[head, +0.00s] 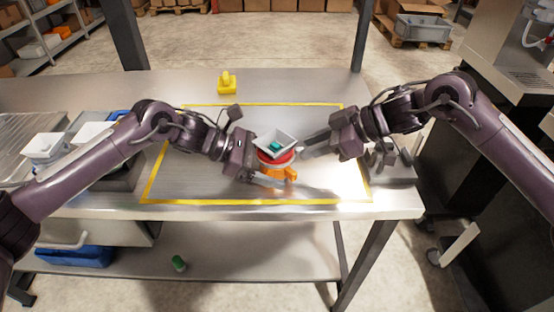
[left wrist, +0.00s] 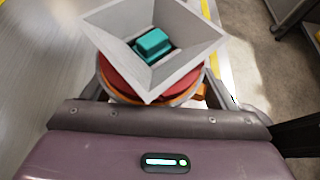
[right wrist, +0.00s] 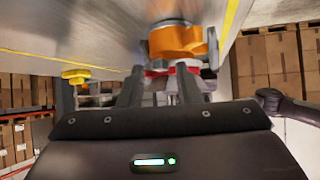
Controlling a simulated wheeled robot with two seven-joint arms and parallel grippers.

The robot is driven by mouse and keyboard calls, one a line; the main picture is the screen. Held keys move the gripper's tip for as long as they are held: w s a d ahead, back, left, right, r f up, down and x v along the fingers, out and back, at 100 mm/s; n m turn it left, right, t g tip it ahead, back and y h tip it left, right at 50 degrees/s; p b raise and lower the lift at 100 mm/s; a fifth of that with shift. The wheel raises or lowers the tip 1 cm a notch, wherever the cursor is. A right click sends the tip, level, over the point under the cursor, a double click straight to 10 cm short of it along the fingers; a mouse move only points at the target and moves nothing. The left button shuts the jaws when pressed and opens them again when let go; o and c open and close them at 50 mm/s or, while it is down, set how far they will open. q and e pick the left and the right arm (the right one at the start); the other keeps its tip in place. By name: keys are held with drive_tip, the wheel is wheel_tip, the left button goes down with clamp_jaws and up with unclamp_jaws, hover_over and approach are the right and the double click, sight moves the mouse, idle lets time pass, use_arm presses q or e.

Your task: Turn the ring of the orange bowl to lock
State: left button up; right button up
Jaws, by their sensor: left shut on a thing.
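The orange bowl (head: 284,173) stands inside the yellow outline on the steel table. The red ring (head: 277,158) is above it, under a white square hopper (head: 268,138) holding a teal block (head: 275,146). In the left wrist view the hopper (left wrist: 190,62) hides much of the red ring (left wrist: 120,82). My left gripper (head: 262,178) is shut on the orange bowl from the left, its fingertips partly hidden. My right gripper (head: 302,148) comes from the right with fingers apart, close to the ring. The right wrist view shows the orange bowl (right wrist: 178,42) just beyond those fingers; contact is unclear.
A yellow part (head: 227,84) stands at the back of the table. White trays (head: 45,146) are at the left. Dark grey parts (head: 388,157) lie at the right. A green cylinder (head: 179,263) is on the lower shelf. The table in front of the bowl is clear.

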drive_tip(key=shift+x, duration=1.05)
use_arm(q)
drive_tip(key=shift+s+d, duration=0.15)
drive_tip(key=shift+s, duration=0.05)
use_arm(e)
drive_tip(key=shift+s+a+f, duration=0.1)
drive_tip(key=shift+s+f, duration=0.05)
use_arm(q)
drive_tip(key=shift+s+d, duration=0.1)
drive_tip(key=shift+d, duration=0.05)
use_arm(e)
drive_tip(key=shift+f, duration=0.15)
drive_tip(key=shift+s+a+f, duration=0.1)
drive_tip(key=shift+s+a, duration=0.05)
drive_tip(key=shift+s, duration=0.7)
use_arm(q)
drive_tip(key=shift+w+a, duration=0.25)
drive_tip(key=shift+a, duration=0.05)
use_arm(e)
drive_tip(key=shift+r, duration=0.25)
use_arm(q)
drive_tip(key=shift+f, duration=0.1)
use_arm(e)
drive_tip(key=shift+s+a, duration=0.1)
drive_tip(key=shift+s, duration=0.2)
